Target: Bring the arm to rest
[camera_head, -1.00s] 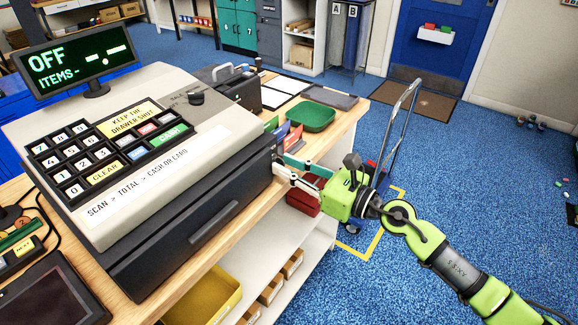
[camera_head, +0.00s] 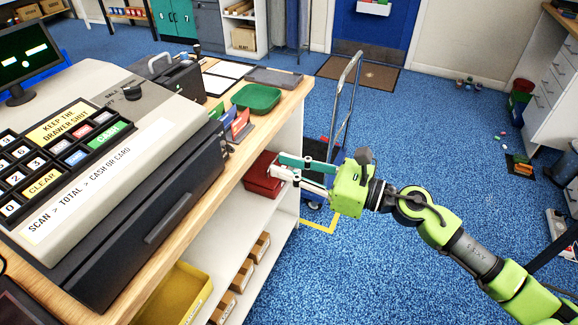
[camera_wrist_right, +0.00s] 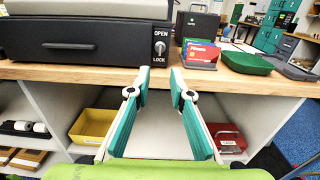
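My right arm comes in from the lower right in the head view. Its gripper (camera_head: 282,167) hangs in the air beside the counter's front edge, near a red box on the shelf below. In the right wrist view the two teal fingers (camera_wrist_right: 158,84) stand apart with nothing between them, facing the counter edge. The cash register (camera_head: 110,160) stands on the wooden counter (camera_head: 203,200), and its drawer looks shut. My left gripper is in neither view.
The red box (camera_head: 262,178) and a yellow bin (camera_head: 178,296) are on the shelf under the counter. A green tray (camera_head: 256,97) and upright cards (camera_head: 238,124) are on the counter. A hand truck (camera_head: 346,100) stands behind the gripper. Blue floor (camera_head: 410,270) is open at right.

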